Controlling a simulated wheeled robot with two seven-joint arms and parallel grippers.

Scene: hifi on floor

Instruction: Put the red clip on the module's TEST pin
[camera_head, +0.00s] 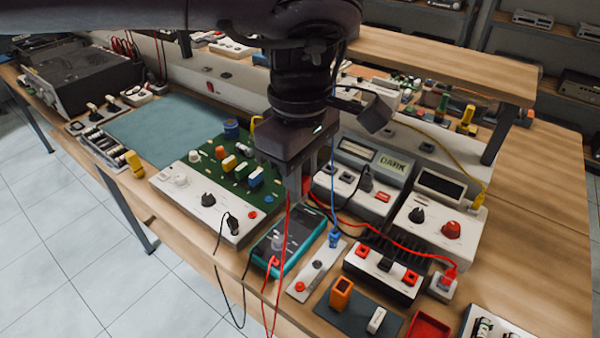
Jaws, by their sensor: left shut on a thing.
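My left gripper (303,190) points down over the bench, just in front of a grey unit (398,166) whose display reads DARK. It is shut on the red clip (308,186), which shows as a small red patch by the fingers. A red lead hangs from near the fingers past the front edge. Most of the clip is hidden. I cannot make out any TEST label or pin, so I cannot tell which unit is the module. My right gripper is not in view.
A teal-edged meter (291,244) lies below the gripper. A green circuit board (205,167) is to the left, with a white control panel (183,198) before it. A white power unit (463,220) and a red tray (428,326) are to the right. A blue mat (160,130) is clear.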

